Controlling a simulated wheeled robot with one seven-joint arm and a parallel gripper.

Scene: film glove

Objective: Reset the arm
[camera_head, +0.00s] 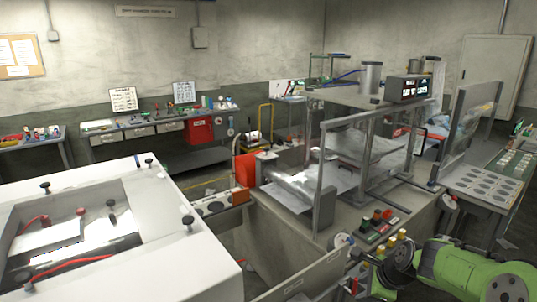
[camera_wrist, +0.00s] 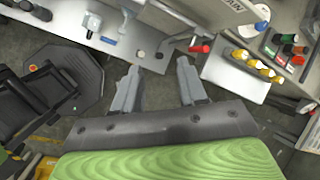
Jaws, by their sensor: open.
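My gripper (camera_wrist: 158,78) shows in the wrist view with its two grey fingers apart and nothing between them. It hangs over the edge of a pale work surface and the dark floor. In the head view my green arm (camera_head: 470,270) reaches in at the lower right. My gripper's fingertips cannot be made out there.
A film machine (camera_head: 330,190) with metal posts stands close to my arm. Its button panel (camera_head: 377,225) and yellow-capped parts (camera_head: 392,245) are near the arm. A white cabinet (camera_head: 90,225) fills the left front.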

